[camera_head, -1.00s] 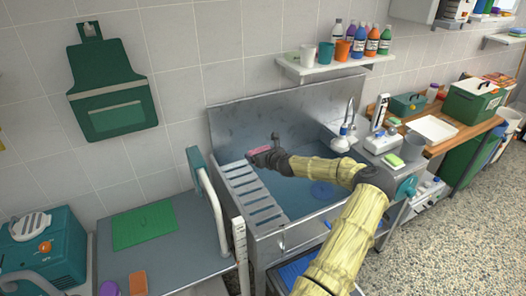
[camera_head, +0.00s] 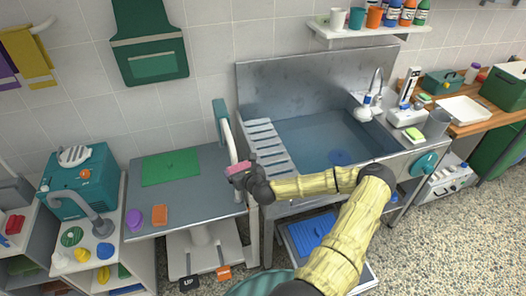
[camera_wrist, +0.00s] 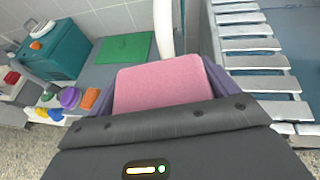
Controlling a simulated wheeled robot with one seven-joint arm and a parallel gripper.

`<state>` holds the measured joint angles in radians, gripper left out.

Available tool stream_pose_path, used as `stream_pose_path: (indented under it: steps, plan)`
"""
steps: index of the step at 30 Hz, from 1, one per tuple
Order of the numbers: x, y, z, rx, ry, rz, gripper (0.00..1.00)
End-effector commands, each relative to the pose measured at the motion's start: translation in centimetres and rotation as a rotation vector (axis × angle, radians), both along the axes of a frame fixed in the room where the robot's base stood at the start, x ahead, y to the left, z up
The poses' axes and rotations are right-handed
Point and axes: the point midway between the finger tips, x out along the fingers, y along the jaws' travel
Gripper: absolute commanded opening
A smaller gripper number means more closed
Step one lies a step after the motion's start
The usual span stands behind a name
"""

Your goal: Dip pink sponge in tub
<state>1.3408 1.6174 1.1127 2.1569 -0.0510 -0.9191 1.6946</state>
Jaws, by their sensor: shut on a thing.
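The pink sponge (camera_head: 239,168) is held in my gripper (camera_head: 243,172), which is shut on it. In the wrist view the sponge (camera_wrist: 158,84) sticks out flat beyond the dark gripper body (camera_wrist: 170,125). The steel tub (camera_head: 325,137) holds bluish water with a round blue thing in it and is right of and behind the gripper. The sponge is in front of the slatted rack at the tub's left end, near the grooming table's right edge, and not over the water.
A grey grooming table (camera_head: 190,205) with a green mat (camera_head: 170,167), a purple thing and an orange sponge (camera_head: 159,214) stands at left. A white upright rail (camera_head: 231,145) rises between table and tub. A tap (camera_head: 375,88) stands at the tub's right.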

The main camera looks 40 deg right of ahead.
Motion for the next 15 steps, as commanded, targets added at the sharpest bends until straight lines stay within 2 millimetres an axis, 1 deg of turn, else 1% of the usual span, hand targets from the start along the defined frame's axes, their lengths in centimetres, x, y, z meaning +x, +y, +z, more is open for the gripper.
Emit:
stream_pose_path:
  steps: [1,3,5,6,9,12,15]
  plan:
    - [-0.5,2.7,-0.5,0.006,0.003,0.024,0.64]
    - [-1.2,6.0,-0.9,0.008,0.005,0.043,0.64]
    - [-2.0,8.7,-1.4,0.010,0.008,0.059,0.64]
    - [-2.6,10.5,-1.7,0.012,0.010,0.071,0.64]
    - [-4.2,14.6,-2.5,0.015,0.018,0.098,0.64]
    - [-5.4,17.3,-3.5,0.014,0.024,0.114,0.64]
    - [-6.2,18.9,-4.7,0.011,0.023,0.123,0.64]
